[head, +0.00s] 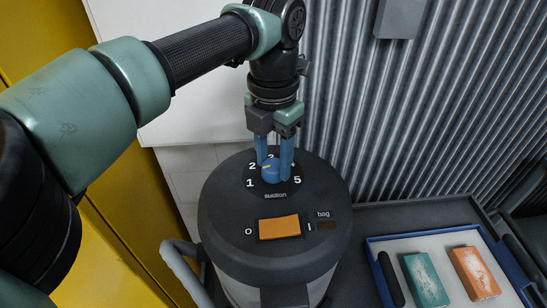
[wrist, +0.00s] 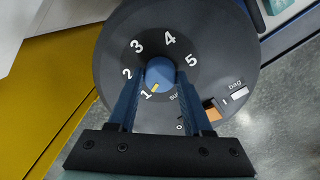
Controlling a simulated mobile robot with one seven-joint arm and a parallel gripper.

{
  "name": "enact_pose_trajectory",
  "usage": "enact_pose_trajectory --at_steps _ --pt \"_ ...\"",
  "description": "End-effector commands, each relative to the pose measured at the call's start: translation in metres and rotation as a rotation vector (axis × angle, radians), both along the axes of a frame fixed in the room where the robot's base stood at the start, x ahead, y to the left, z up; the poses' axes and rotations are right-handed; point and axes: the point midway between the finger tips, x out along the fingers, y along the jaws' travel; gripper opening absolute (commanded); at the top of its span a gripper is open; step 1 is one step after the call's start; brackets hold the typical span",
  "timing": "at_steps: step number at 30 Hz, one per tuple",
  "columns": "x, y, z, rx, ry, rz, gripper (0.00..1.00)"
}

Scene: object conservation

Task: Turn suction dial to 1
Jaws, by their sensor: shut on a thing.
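The suction dial (head: 271,175) is a round blue knob with a yellow mark, on top of a dark canister vacuum (head: 222,225). White numbers 1 to 5 ring it. In the wrist view the dial (wrist: 160,70) has its yellow mark at the lower left, by the 1. In the wrist view my gripper (wrist: 160,88) straddles the knob.
An orange switch (head: 279,227) marked O and I and a small bag indicator (head: 326,225) lie in front of the dial. A blue-rimmed tray (head: 376,262) at right holds a teal box (head: 425,280) and an orange box (head: 475,273). A corrugated wall (head: 420,130) stands behind.

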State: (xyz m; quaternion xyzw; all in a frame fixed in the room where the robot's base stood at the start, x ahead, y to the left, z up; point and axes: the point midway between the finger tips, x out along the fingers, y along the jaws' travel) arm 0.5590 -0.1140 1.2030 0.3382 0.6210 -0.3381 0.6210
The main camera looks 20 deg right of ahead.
Motion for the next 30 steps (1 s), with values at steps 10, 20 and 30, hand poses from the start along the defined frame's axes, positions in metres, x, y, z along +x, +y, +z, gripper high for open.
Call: enact_pose_trajectory --at_steps 10,20,30 --pt "0.0009 0.0008 0.0012 0.001 -0.003 0.031 0.0" --pt "0.0006 0.0007 0.001 0.0 -0.002 0.03 0.7" --pt "0.0003 0.0002 0.0007 0.001 -0.001 0.027 0.8"
